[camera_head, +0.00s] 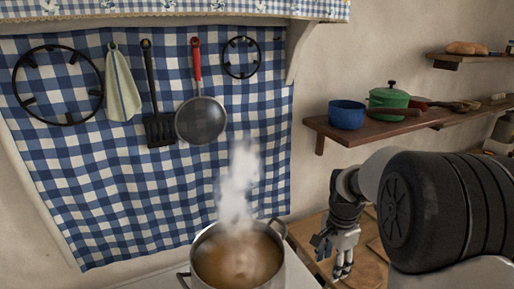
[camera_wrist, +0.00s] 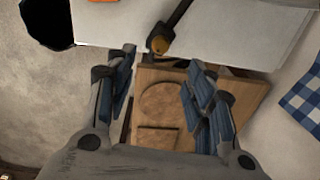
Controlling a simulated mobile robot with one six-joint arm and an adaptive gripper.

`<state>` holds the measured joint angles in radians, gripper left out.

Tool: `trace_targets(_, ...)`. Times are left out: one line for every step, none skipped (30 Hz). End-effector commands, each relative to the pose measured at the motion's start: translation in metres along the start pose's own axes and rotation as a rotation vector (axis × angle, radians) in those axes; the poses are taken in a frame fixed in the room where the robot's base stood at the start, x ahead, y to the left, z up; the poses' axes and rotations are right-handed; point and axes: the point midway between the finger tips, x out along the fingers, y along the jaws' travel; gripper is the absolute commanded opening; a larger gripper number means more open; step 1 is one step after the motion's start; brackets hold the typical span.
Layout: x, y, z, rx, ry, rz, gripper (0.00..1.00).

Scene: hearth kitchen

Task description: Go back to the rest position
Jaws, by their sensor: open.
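My gripper (camera_head: 334,250) shows at the lower right of the head view, to the right of the steaming pot, pointing down above a wooden surface. In the wrist view my gripper (camera_wrist: 158,100) has its two fingers well apart, with nothing between them. Below it lies a wooden board (camera_wrist: 185,79) with a round and a rectangular shape on it. A dark handle with an orange-brown end (camera_wrist: 160,44) shows just beyond the fingers, apart from them as far as I can see.
A steel pot (camera_head: 199,277) of brown liquid steams beside my gripper. A wall shelf (camera_head: 388,129) with a blue bowl (camera_head: 346,115) and green pot (camera_head: 388,97) is behind my arm. Utensils hang on the checked cloth (camera_head: 150,210). A checked cloth (camera_wrist: 301,100) lies at right in the wrist view.

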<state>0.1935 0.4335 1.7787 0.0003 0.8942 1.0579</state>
Motion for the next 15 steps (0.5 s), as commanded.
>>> trace_targets(-0.019, 0.006, 0.010, -0.062, 0.014, -0.024, 0.49)
trace_targets(-0.030, 0.012, 0.017, -0.106, 0.022, -0.036, 0.49)
trace_targets(-0.044, 0.020, 0.026, -0.170, 0.033, -0.053, 0.49)
trace_targets(-0.054, 0.027, 0.033, -0.219, 0.041, -0.064, 0.49)
trace_targets(-0.064, 0.034, 0.041, -0.268, 0.051, -0.076, 0.49)
trace_targets(-0.075, 0.045, 0.051, -0.335, 0.063, -0.090, 0.49)
trace_targets(-0.082, 0.053, 0.058, -0.383, 0.073, -0.101, 0.49)
trace_targets(-0.089, 0.061, 0.065, -0.432, 0.084, -0.111, 0.49)
trace_targets(-0.098, 0.073, 0.075, -0.497, 0.099, -0.125, 0.49)
trace_targets(-0.103, 0.082, 0.082, -0.546, 0.110, -0.134, 0.49)
trace_targets(-0.108, 0.091, 0.089, -0.594, 0.122, -0.144, 0.49)
trace_targets(-0.114, 0.103, 0.098, -0.659, 0.139, -0.157, 0.49)
trace_targets(-0.117, 0.113, 0.105, -0.707, 0.152, -0.166, 0.49)
trace_targets(-0.119, 0.122, 0.111, -0.756, 0.165, -0.174, 0.49)
trace_targets(-0.122, 0.135, 0.119, -0.819, 0.184, -0.185, 0.49)
